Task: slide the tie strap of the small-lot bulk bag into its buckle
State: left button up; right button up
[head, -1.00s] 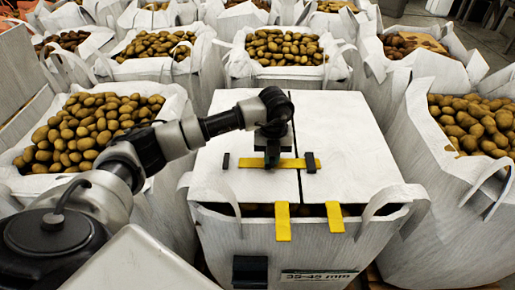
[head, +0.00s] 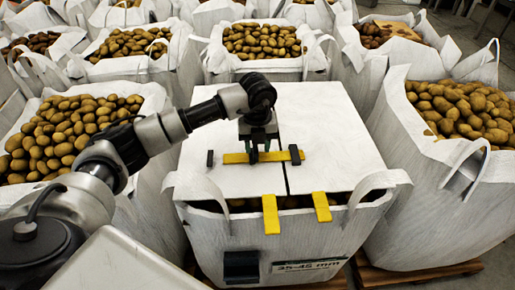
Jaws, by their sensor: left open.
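The small-lot bulk bag (head: 205,235) stands in the middle, labelled 35-45 mm, its white top flaps folded nearly flat. A yellow tie strap (head: 235,158) lies across the seam between the flaps. A dark block, which looks like the buckle (head: 295,155), sits at the strap's right end, and a little yellow shows beyond it. Whether the strap runs through it or under it I cannot tell. My right gripper is out of view.
Two more yellow straps (head: 271,214) (head: 321,207) hang over the bag's front edge, where potatoes show in a gap. Large potato-filled bags (head: 425,185) surround it on the left, right and back. Its handle loops (head: 378,180) stick up at the front corners.

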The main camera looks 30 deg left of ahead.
pick_arm(q)
notch_tip(320, 180, up, 9)
jog(key=shift+f, duration=0.1)
dwell(0.6)
jog(key=shift+s+d+f, duration=0.1)
